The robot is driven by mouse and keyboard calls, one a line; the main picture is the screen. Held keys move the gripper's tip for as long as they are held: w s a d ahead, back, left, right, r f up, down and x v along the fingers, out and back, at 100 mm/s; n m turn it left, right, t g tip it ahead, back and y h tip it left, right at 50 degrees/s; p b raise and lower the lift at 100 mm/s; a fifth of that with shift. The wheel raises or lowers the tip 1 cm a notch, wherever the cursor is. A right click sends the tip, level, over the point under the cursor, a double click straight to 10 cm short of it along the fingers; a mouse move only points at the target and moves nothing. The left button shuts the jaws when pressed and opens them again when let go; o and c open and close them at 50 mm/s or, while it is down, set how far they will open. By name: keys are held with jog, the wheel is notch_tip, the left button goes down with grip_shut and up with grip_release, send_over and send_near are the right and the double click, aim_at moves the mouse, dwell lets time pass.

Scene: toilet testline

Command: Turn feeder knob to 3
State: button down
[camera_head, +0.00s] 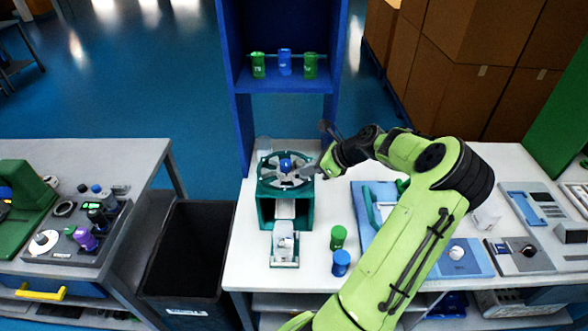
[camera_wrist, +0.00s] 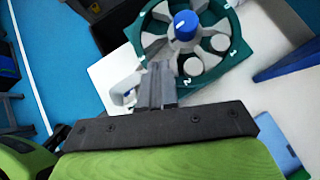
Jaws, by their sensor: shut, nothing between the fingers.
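The feeder (camera_head: 267,190) is a teal stand with a grey spoked wheel on top, on the white table. Its blue knob (camera_head: 286,164) sits at the wheel's centre, and the knob (camera_wrist: 185,25) also shows in the wrist view with a small white mark. White marks stand on the teal rim (camera_wrist: 237,40), too small to read surely. My gripper (camera_head: 304,172) is at the wheel's right side, beside the knob. In the wrist view my gripper (camera_wrist: 158,75) is shut and empty, with its tips over the wheel's near edge, short of the knob. I cannot tell whether it touches the wheel.
A black bin (camera_head: 188,262) is left of the table. A blue device (camera_head: 471,258) lies right of my arm.

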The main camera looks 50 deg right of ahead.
aim_at(280, 179)
jog(key=b+x, duration=0.1)
jog(key=x, duration=0.7)
jog(key=shift+w+f, duration=0.25)
jog(key=shift+f, duration=0.1)
jog(key=shift+w+a+r+p, duration=0.2)
jog(key=shift+w+p, duration=0.15)
jog(key=shift+p, duration=0.45)
jog(key=shift+w, duration=0.2)
jog(key=shift+f, duration=0.2)
